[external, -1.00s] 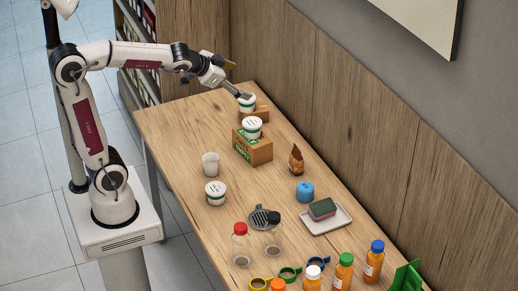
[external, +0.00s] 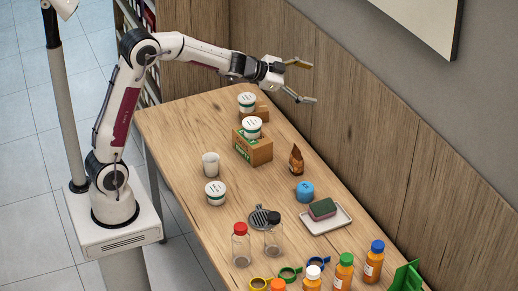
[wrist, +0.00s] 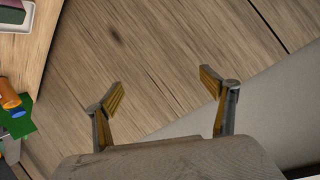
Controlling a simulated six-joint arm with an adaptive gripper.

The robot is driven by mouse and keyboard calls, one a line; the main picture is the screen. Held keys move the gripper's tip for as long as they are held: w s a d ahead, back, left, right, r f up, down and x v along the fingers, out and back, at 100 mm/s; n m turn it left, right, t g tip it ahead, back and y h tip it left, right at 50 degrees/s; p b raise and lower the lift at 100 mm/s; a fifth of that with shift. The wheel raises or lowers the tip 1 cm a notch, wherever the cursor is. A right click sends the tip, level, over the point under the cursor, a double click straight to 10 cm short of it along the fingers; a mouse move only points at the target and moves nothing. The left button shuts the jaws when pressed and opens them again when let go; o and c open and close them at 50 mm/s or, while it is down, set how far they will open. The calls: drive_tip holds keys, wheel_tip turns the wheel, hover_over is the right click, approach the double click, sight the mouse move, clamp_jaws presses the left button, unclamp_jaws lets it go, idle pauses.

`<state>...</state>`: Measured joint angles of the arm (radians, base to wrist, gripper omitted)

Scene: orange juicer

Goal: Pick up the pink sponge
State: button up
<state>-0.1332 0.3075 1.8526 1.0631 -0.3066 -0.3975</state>
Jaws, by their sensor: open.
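The pink sponge (external: 322,209) has a dark green top and pinkish sides. It lies on a white tray (external: 343,222) on the right side of the table in the external view. In the wrist view, part of the sponge (wrist: 12,4) and the tray (wrist: 12,20) show at the top left corner, cut off by the edge. My gripper (external: 305,81) is open and empty. It is raised above the far part of the table, near the wooden wall, well apart from the sponge. Its two spread fingers also show in the wrist view (wrist: 160,88).
A blue round object (external: 305,191) sits beside the tray. Several orange bottles (external: 374,263) stand at the near end. The wooden wall (external: 345,115) runs along the table's right side.

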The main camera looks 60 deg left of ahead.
drive_tip(key=w+d+f+m+g+h, duration=0.1)
drive_tip(key=w+d+f+m+h, duration=0.25)
drive_tip(key=f, duration=0.45)
drive_tip(key=m+g+h, duration=0.3)
drive_tip(key=g+h, duration=0.2)
drive_tip(key=g, duration=0.1)
hover_over(306, 191)
drive_tip(key=w+a, duration=0.1)
drive_tip(key=w, duration=0.5)
wheel_tip(306, 191, down, 16)
drive_tip(key=s+f+g, duration=0.1)
drive_tip(key=f, duration=0.1)
drive_tip(key=s+f+m+g+h, duration=0.1)
drive_tip(key=s+f, duration=0.1)
drive_tip(key=f, duration=0.1)
drive_tip(key=s+d+f+g+h, duration=0.1)
drive_tip(key=s+f, duration=0.1)
drive_tip(key=shift+s+f, duration=0.2)
drive_tip(key=shift+f, duration=0.15)
drive_tip(key=shift+s+f+m+g, duration=0.25)
drive_tip(key=shift+s+f+g, duration=0.05)
drive_tip(key=shift+s+f, duration=0.05)
drive_tip(key=shift+x, duration=1.3)
